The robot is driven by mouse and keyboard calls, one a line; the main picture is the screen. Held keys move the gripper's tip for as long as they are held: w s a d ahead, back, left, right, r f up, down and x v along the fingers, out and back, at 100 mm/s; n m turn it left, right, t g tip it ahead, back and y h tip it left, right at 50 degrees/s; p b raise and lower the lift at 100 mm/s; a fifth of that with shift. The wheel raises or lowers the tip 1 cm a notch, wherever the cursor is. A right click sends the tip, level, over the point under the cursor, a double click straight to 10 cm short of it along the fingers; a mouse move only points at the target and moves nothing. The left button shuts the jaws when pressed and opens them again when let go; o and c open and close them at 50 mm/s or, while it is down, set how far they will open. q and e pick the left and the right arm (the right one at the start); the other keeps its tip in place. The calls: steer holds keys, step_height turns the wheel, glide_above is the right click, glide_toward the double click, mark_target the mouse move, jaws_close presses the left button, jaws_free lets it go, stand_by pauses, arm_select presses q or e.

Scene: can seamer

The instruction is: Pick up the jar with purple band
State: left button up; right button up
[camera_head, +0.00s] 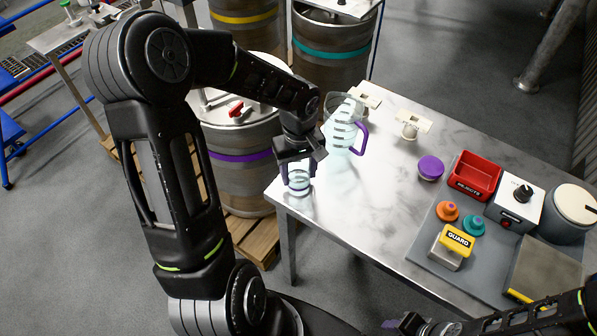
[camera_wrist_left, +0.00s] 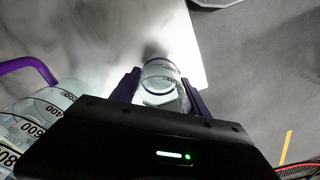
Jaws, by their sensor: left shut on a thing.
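A small clear glass jar (camera_head: 299,182) stands near the left corner of the table in the head view, with a purple band low on it. My left gripper (camera_head: 297,172) is over it, with its fingers on both sides, shut on the jar. In the left wrist view the jar (camera_wrist_left: 162,82) sits between the two purple-lined fingers (camera_wrist_left: 160,92). I cannot tell whether the jar is touching the table. My right gripper (camera_head: 412,323) shows partly at the bottom edge of the head view; its fingers are not clear.
A clear measuring jug (camera_head: 343,132) with a purple handle stands close by the left gripper. A purple lid (camera_head: 430,167), a red rejects bin (camera_head: 474,176) and a seamer with yellow guard (camera_head: 456,243) are on the table (camera_head: 385,215). Kegs (camera_head: 240,150) stand behind.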

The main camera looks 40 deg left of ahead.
arm_select(q)
step_height(320, 180, up, 10)
stand_by(0.6)
